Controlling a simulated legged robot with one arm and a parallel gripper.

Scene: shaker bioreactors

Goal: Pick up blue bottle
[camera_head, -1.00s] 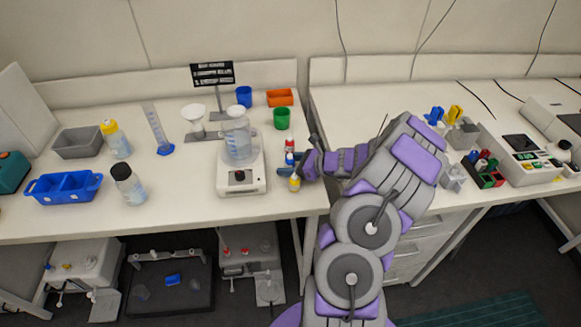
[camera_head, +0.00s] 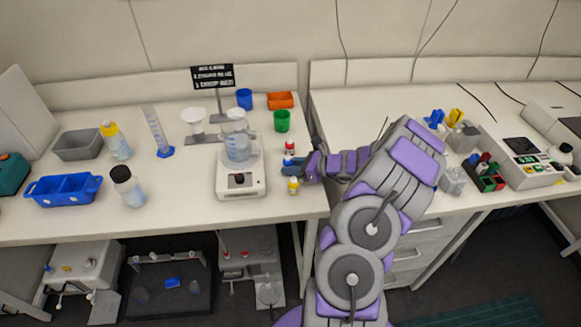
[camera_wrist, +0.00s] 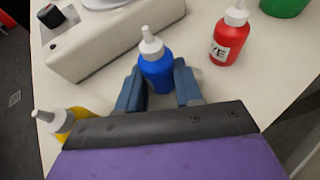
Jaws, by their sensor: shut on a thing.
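The blue bottle (camera_wrist: 158,72) has a white nozzle cap and stands upright between the two fingers of my gripper (camera_wrist: 160,88) in the wrist view. The gripper is shut on it at its sides. In the head view my gripper (camera_head: 290,168) is at the right end of the left bench, and only a small part of the blue bottle (camera_head: 289,161) shows there. I cannot tell whether its base is off the table.
A red bottle (camera_wrist: 230,36) stands behind and right of the blue one, a yellow bottle (camera_wrist: 64,122) in front and left. The white stirrer (camera_head: 241,178) with a beaker stands close on the left. A green cup (camera_head: 282,121) is farther back.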

